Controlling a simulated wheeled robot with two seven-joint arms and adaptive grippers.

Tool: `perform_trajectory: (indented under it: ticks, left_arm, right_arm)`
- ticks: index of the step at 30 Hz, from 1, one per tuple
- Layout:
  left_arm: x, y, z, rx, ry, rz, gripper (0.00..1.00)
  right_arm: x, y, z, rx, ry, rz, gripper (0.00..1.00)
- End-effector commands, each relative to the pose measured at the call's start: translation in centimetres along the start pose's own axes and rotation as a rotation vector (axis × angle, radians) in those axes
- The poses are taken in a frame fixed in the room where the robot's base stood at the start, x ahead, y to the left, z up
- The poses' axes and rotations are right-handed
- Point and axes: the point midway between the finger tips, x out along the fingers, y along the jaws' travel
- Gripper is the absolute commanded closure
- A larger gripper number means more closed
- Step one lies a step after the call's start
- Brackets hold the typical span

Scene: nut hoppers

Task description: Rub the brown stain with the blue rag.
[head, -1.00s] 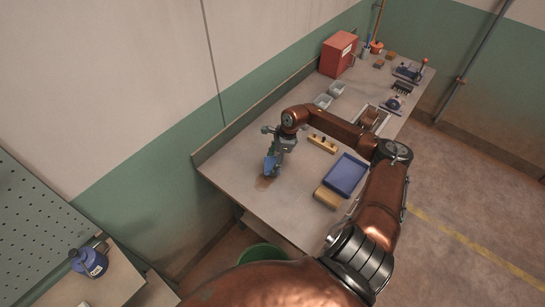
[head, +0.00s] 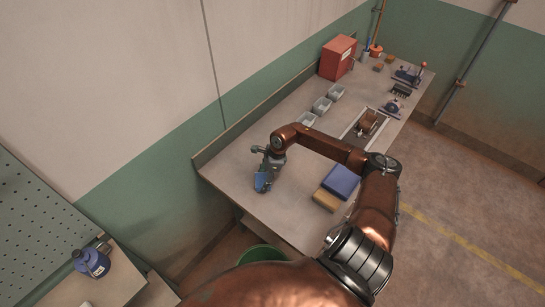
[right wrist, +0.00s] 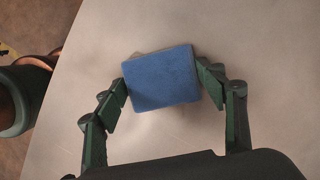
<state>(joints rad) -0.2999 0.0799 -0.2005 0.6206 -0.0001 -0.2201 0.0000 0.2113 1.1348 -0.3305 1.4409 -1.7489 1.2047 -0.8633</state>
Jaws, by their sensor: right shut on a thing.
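The blue rag (head: 262,183) is a small, thick blue pad near the near-left end of the workbench. My right gripper (head: 267,174) is shut on it. In the right wrist view the blue rag (right wrist: 162,77) sits between the two fingertips, its broad face toward the camera, over the grey bench top. I cannot tell whether it touches the top. The brown stain does not show clearly; the rag and gripper cover the area where it was visible. My left gripper is not in view.
A blue tray (head: 341,181) and a tan block (head: 326,200) lie right of the gripper. Small grey bins (head: 321,105) line the bench's back, before a red box (head: 337,57). A green bucket (head: 262,254) stands below the near edge. The bench's left end is clear.

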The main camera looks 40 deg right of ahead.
Motion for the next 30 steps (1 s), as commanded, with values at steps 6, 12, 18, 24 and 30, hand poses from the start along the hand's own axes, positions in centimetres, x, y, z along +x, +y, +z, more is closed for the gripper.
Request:
perform_trajectory:
  ticks: [6, 12, 18, 24, 30]
  left_arm:
    - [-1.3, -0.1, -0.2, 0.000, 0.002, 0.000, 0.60]
    - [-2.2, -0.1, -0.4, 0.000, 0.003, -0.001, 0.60]
    - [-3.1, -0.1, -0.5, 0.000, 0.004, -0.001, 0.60]
    - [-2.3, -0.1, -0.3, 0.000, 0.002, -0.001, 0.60]
    - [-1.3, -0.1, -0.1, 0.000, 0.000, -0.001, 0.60]
  right_arm:
    - [0.3, 1.5, 1.2, 0.002, 0.001, 0.003, 0.58]
    - [0.6, 2.7, 2.3, 0.007, 0.000, 0.001, 0.58]
    - [1.0, 3.9, 3.4, 0.012, -0.001, 0.000, 0.58]
    - [1.1, 2.6, 2.0, 0.012, 0.004, -0.003, 0.58]
    - [0.6, 1.4, 0.9, 0.009, 0.004, -0.002, 0.58]
